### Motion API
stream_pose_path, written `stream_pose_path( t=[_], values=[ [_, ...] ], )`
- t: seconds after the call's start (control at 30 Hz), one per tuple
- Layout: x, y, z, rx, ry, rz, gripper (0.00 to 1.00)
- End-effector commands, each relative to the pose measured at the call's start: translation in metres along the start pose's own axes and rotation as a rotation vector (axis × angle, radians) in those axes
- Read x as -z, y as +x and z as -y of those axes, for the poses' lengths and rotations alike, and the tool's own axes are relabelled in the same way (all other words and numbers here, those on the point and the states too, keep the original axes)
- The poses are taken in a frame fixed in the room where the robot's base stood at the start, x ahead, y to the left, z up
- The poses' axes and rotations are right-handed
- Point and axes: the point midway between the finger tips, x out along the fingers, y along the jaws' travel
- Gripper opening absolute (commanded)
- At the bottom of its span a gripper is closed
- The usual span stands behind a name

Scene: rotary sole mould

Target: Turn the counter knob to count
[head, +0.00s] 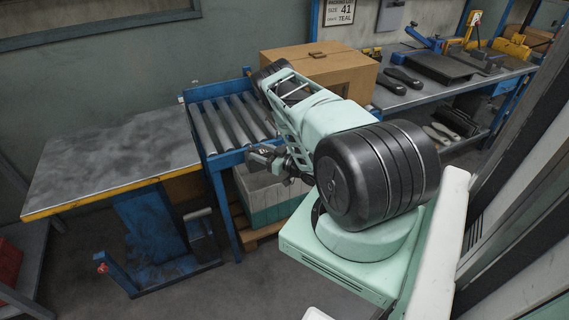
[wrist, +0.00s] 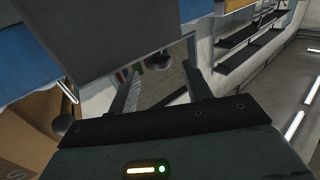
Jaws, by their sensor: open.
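My gripper (head: 262,157) hangs beside the right side of the roller table in the head view, over a white and green bin. In the wrist view my gripper (wrist: 160,71) has its two fingers apart, with nothing clearly held between them. A small dark rounded piece (wrist: 160,61) shows between the fingertips, and another dark round piece (wrist: 64,124) shows left of the gripper. I cannot tell whether either is the counter knob. A large grey panel (wrist: 115,38) fills the upper left of the wrist view, close to the left finger. No counter can be made out for certain.
A blue roller table (head: 214,160) adjoins a grey-topped table (head: 112,160). A cardboard box (head: 330,69) stands behind my arm. The white and green bin (head: 262,200) is below my gripper. Black soles (head: 403,77) lie on the right bench. The floor at front left is partly clear.

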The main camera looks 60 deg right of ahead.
Motion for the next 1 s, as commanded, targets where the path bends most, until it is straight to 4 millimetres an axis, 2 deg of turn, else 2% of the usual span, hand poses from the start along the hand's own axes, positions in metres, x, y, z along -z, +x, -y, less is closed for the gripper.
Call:
stream_pose_path(
  t=[0.2,0.5,0.7,1.0],
  values=[
    [-0.002,-0.054,-0.002,-0.007,0.003,0.002,0.49],
    [-0.001,-0.098,-0.001,-0.003,0.001,0.001,0.49],
    [0.0,-0.109,0.0,0.0,0.001,0.0,0.49],
    [0.0,-0.11,0.0,0.001,0.0,0.0,0.49]
  ],
)
